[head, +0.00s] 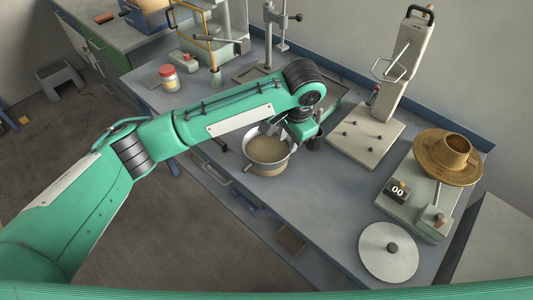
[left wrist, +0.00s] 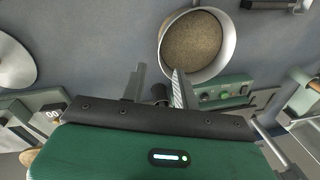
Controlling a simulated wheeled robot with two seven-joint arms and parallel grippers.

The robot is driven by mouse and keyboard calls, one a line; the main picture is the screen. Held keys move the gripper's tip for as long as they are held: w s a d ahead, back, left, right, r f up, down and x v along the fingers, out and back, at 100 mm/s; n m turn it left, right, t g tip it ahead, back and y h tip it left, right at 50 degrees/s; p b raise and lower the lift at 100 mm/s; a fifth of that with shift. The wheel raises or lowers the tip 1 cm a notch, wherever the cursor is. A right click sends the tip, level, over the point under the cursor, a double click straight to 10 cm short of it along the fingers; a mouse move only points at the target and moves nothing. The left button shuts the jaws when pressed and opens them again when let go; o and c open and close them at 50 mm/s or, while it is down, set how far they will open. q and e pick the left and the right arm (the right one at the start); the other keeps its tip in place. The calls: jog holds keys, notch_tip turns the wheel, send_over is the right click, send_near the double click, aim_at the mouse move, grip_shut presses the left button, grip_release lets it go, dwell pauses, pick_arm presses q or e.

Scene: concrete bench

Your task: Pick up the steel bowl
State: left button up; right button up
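The steel bowl (head: 249,150) stands near the front edge of the bench, below my left forearm in the head view. It holds a brown, grainy filling. In the left wrist view the bowl (left wrist: 229,45) is at the top, just beyond the fingers. My left gripper (head: 299,134) is at the bowl's right side, partly hidden by its own wrist. My right gripper is not in view.
A tall press stand (head: 381,115) is behind the gripper. A scale-like device (head: 424,200) with a brown pot (head: 450,152) and a round disc (head: 388,252) are at the right. A jar (head: 169,78) stands at the left. The bench (head: 310,205) is clear in front.

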aim_at(280, 162)
pick_arm(q)
jog(key=f, duration=0.4)
jog(key=w+a+f+p, duration=0.1)
jog(key=f, duration=0.2)
jog(key=f+p, duration=0.1)
jog(key=f, duration=0.3)
jog(key=shift+w+a+f, duration=0.25)
jog(key=shift+f, duration=0.55)
grip_shut()
jog(key=shift+r, duration=0.1)
dwell(0.4)
